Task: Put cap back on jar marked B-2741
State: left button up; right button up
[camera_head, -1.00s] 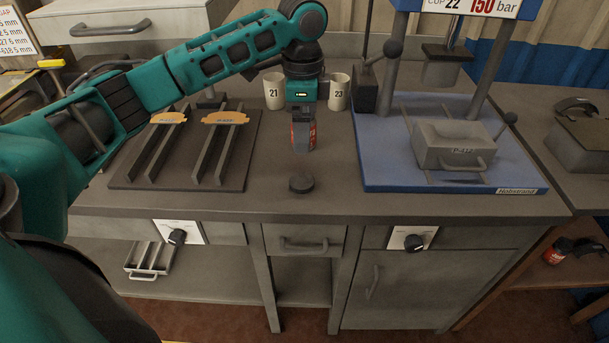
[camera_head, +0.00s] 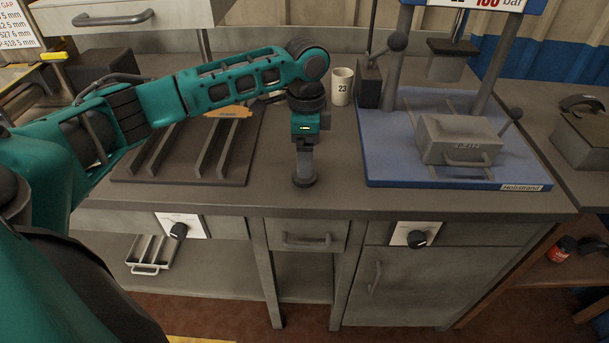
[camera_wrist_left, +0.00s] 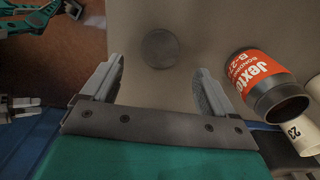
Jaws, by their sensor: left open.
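The cap (camera_head: 304,182) is a dark round disc lying flat near the bench's front edge. It also shows in the left wrist view (camera_wrist_left: 160,48), ahead of the fingers and roughly between their lines. My left gripper (camera_head: 304,168) points down over the cap, open and empty in the left wrist view (camera_wrist_left: 157,85). The jar (camera_wrist_left: 268,88) is dark with a red label reading "Jexto" and part of "B-27". It stands open-mouthed and uncapped to the right of the fingers there. In the head view the jar is hidden behind my gripper.
A cup marked 23 (camera_head: 342,86) stands behind, close to the jar in the wrist view (camera_wrist_left: 303,134). A blue press base (camera_head: 450,170) is on the right, a slotted dark rack (camera_head: 235,180) on the left. Bench space around the cap is clear.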

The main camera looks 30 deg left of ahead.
pick_arm(q)
notch_tip(320, 180, down, 5)
jog(key=shift+a+f, duration=0.1)
jog(key=shift+f, duration=0.05)
dwell(0.4)
jog(key=shift+c, duration=0.5)
jog(key=c, duration=1)
notch_tip(320, 180, up, 20)
jog(key=shift+r+p, duration=0.1)
jog(key=shift+p, duration=0.7)
